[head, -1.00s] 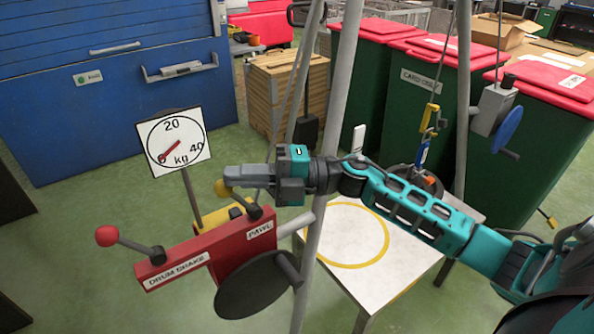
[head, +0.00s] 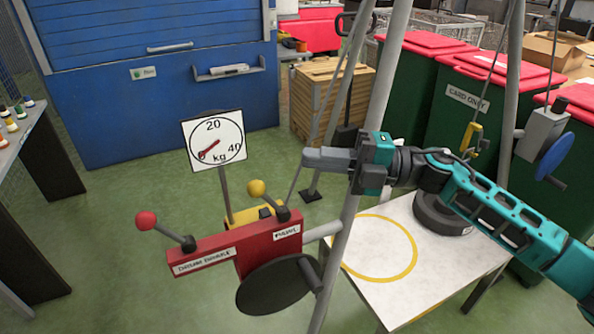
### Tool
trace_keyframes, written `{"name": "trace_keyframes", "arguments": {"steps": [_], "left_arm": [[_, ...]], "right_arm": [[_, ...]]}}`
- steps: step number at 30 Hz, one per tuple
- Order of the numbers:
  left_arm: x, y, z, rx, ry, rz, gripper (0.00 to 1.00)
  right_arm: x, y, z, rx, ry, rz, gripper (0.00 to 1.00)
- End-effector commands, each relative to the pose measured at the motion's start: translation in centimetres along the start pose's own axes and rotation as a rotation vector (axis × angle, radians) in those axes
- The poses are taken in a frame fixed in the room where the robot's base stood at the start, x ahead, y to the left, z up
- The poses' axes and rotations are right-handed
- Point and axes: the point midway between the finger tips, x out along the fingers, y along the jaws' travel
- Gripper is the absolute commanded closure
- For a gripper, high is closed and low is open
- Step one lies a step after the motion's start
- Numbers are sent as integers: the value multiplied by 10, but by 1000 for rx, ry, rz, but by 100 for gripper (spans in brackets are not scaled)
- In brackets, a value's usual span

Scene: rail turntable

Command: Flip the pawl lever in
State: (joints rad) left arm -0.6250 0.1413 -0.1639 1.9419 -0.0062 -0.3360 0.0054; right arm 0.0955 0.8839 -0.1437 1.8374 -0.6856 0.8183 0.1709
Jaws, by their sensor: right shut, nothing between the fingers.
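A second lever with a red knob (head: 146,221) stands at the left end, by the drum brake label. My right gripper (head: 308,158) is shut and empty. In the picture it is right of and above the yellow knob, clear of it, in front of a grey tripod leg. My left gripper is not in view.
A dial gauge (head: 213,139) on a post stands behind the winch. Grey tripod legs (head: 374,130) rise beside my gripper. A white table (head: 350,249) with a yellow ring carries a dark round weight (head: 441,217). A yellow hook (head: 472,137) hangs above. Green floor lies open at left.

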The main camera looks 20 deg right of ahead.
Motion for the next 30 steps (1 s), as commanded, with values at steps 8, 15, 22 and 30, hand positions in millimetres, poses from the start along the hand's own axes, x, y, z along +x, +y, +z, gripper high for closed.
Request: {"name": "trace_keyframes", "arguments": {"steps": [8,15,22,30], "left_arm": [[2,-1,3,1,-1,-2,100],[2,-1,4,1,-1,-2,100],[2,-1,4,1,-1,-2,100],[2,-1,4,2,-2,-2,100]], "right_arm": [[-33,25,-5,1,0,-2,100],[-39,31,-6,1,2,1,100],[-39,31,-6,0,1,1,100],[-38,30,-6,4,-5,7,100]]}}
